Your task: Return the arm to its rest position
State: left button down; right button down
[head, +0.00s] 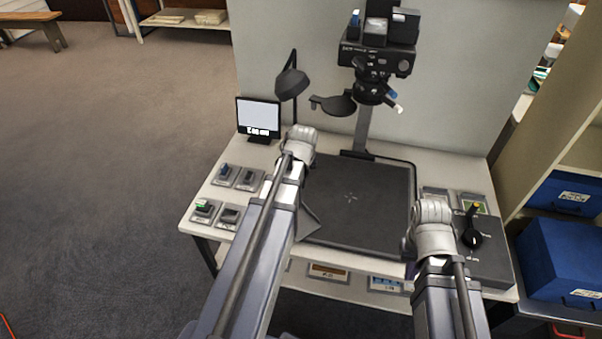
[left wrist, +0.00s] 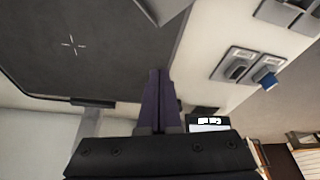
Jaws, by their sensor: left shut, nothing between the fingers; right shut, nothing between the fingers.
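My left arm (head: 250,240) reaches up over the table in the head view, its elbow beside the dark mat (head: 375,200). My left gripper shows in the left wrist view (left wrist: 160,80) as two purple fingers pressed together, with nothing between them. It is above the table near the mat's edge. My right arm (head: 445,295) comes in at the lower right, its grey joint over the mat's right edge. Of my right gripper (head: 410,270) only a small purple part shows beside that arm; it is shut and empty, and the arm hides most of it.
A copy stand camera (head: 375,60) rises behind the mat. A lamp (head: 291,84) and a small monitor (head: 259,117) stand at the back left. Switch panels (head: 224,174) line the left side. A black knob box (head: 490,250) and blue boxes (head: 565,255) are at the right.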

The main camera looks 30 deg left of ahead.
pick_arm(q)
jog(key=s+d+m+g, duration=0.1)
jog(key=s+d+m, duration=0.3)
jog(key=d, duration=0.5)
jog(key=s+d+f+m+g, duration=0.1)
jog(key=s+d+m, duration=0.2)
jog(key=s+d, duration=0.5)
jog(key=s+d+m+g, duration=0.2)
jog(key=s+d+m, duration=0.15)
jog(key=d, duration=0.65)
notch_tip(320, 180, up, 14)
jog(key=p, duration=1.3)
jog(key=shift+a+f+n+t+h+p, duration=0.15)
jog(key=shift+a+n+t+h+p, duration=0.15)
jog(key=shift+a+n, duration=0.05)
jog(key=shift+s, duration=0.1)
